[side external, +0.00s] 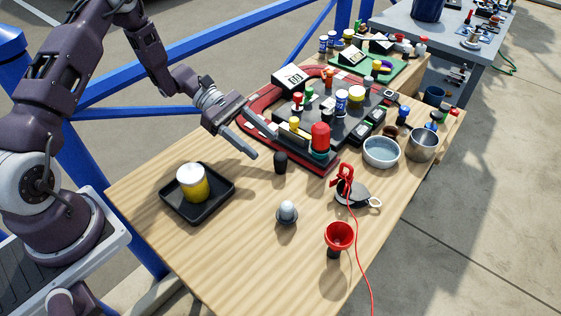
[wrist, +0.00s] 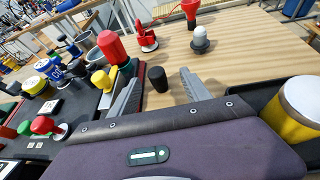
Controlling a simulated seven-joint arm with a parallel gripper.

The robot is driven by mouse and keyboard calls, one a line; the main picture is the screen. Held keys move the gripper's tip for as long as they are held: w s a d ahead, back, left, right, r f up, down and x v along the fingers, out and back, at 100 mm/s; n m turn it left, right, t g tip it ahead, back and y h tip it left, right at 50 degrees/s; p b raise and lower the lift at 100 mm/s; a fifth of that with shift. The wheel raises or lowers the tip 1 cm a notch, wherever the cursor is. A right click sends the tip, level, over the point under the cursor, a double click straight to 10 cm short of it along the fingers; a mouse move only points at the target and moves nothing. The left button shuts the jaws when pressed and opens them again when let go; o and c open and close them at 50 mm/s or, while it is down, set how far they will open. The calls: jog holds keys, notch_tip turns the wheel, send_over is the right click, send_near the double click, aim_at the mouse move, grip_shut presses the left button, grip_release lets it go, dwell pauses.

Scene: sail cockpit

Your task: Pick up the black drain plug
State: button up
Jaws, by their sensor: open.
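The black drain plug (side external: 280,162) is a small dark cylinder standing upright on the wooden table, beside the corner of the black tray with the red rim. It also shows in the wrist view (wrist: 159,79), between and beyond my two fingertips. My gripper (side external: 255,143) is open and empty, its fingers spread. In the side view it is just up and left of the plug, apparently above table height. In the wrist view (wrist: 163,90) the fingers point toward the plug, with no contact seen.
The black tray with the red rim (side external: 325,168) holds several bottles and a red cylinder (side external: 320,137) close by. A yellow and white can (side external: 193,182) sits in a small black tray (side external: 178,207). A grey-domed piece (side external: 287,212), a red funnel (side external: 339,236) and a red clamp (side external: 345,179) stand nearer the front.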

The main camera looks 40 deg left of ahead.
aim_at(280, 161)
jog(key=shift+w+d+f+n+t, duration=0.15)
jog(key=shift+f+n, duration=0.1)
jog(key=shift+f, duration=0.3)
jog(key=shift+w+d+f+n+t, duration=0.15)
jog(key=shift+f+n, duration=0.1)
jog(key=shift+f, duration=0.25)
jog(key=x, duration=0.6)
jog(key=shift+f, duration=0.15)
grip_shut()
